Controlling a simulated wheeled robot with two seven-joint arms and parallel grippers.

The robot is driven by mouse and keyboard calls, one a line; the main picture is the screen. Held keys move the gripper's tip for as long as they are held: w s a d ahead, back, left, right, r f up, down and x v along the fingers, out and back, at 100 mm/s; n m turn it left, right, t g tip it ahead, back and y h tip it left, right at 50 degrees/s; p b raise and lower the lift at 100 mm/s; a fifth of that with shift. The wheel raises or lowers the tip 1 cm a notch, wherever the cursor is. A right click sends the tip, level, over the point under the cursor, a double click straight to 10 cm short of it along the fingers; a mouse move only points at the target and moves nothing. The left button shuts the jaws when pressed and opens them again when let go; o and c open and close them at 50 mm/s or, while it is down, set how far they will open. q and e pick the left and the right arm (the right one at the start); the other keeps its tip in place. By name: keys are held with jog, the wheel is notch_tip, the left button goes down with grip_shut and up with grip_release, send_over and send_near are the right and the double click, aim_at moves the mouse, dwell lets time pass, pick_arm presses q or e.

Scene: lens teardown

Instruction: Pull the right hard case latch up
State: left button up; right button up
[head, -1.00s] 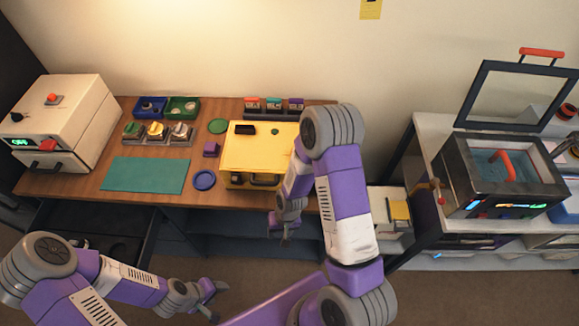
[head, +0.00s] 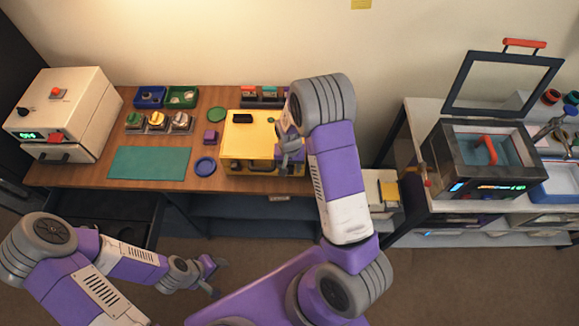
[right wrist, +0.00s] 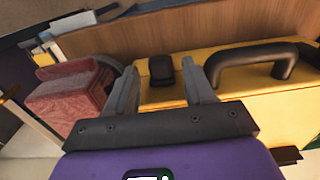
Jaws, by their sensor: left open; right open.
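The yellow hard case (head: 262,132) sits on the wooden table, its front toward me. In the right wrist view its yellow front (right wrist: 235,85) bears a black handle (right wrist: 262,60) and a small black latch (right wrist: 162,68). My right gripper (head: 290,158) is at the right part of the case front. Its open fingers (right wrist: 163,88) stand on either side of the latch in the right wrist view; I cannot tell whether they touch it. In the head view my gripper hides this latch. My left gripper (head: 213,276) is open and empty, low in front of the table.
A teal mat (head: 150,163), a blue round dish (head: 205,166) and a purple block (head: 210,137) lie left of the case. Small colored trays (head: 183,97) stand behind. A white box machine (head: 70,110) is at far left. A reddish, blurred object (right wrist: 65,95) shows beside my right gripper.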

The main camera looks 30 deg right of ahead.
aim_at(290, 169)
jog(key=shift+f, duration=0.45)
grip_shut()
jog(key=shift+r+p, duration=0.55)
jog(key=shift+r, duration=0.7)
jog(key=shift+f, duration=0.1)
grip_release()
notch_tip(290, 169, up, 8)
jog(key=shift+f, duration=0.25)
